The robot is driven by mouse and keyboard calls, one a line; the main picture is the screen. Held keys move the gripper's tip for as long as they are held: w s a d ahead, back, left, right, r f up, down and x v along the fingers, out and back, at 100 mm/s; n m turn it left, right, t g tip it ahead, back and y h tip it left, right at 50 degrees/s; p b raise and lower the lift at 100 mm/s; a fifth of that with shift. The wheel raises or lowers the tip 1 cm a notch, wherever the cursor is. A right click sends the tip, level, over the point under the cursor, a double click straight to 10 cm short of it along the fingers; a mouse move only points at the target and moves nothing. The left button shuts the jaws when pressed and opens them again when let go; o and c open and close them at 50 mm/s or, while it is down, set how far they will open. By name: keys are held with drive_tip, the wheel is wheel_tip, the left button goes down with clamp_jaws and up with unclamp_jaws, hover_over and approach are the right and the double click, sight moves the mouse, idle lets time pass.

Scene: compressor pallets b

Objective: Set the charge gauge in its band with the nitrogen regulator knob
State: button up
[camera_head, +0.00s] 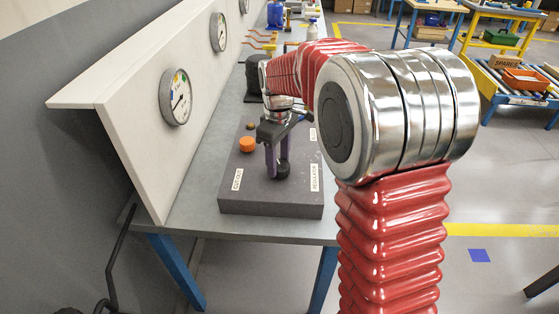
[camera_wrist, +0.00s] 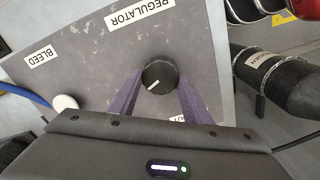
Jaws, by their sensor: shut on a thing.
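The regulator knob (camera_wrist: 160,75) is black and round with a white pointer line. In the wrist view it sits between my two purple fingers, beside the REGULATOR label (camera_wrist: 139,15). My gripper (camera_head: 277,166) points down over the grey block and is shut on the knob, which shows as a dark shape (camera_head: 283,171) at the fingertips in the head view. A round gauge (camera_head: 176,97) with a white face and coloured marks is on the sloped white panel at left. Its needle is too small to read surely, and I cannot tell which gauge is the charge gauge.
The grey block (camera_head: 270,202) stands on the bench (camera_head: 205,205) and carries an orange knob (camera_head: 247,144). A second gauge (camera_head: 218,32) is farther along the panel. In the wrist view a black labelled cylinder (camera_wrist: 282,80) is at right and a pale round cap (camera_wrist: 65,102) at left.

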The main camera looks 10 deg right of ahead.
drive_tip(key=m, duration=0.4)
drive_tip(key=shift+f+m, duration=0.1)
drive_tip(key=shift+m, duration=0.2)
drive_tip(key=m, duration=0.3)
drive_tip(key=shift+d+m, duration=0.15)
drive_tip(key=shift+m, duration=0.25)
drive_tip(key=m, duration=0.4)
drive_tip(key=shift+d, duration=0.1)
drive_tip(key=shift+d+m, duration=0.1)
drive_tip(key=shift+m, duration=2)
drive_tip(key=o, duration=1.1)
drive_tip(key=shift+c, duration=0.2)
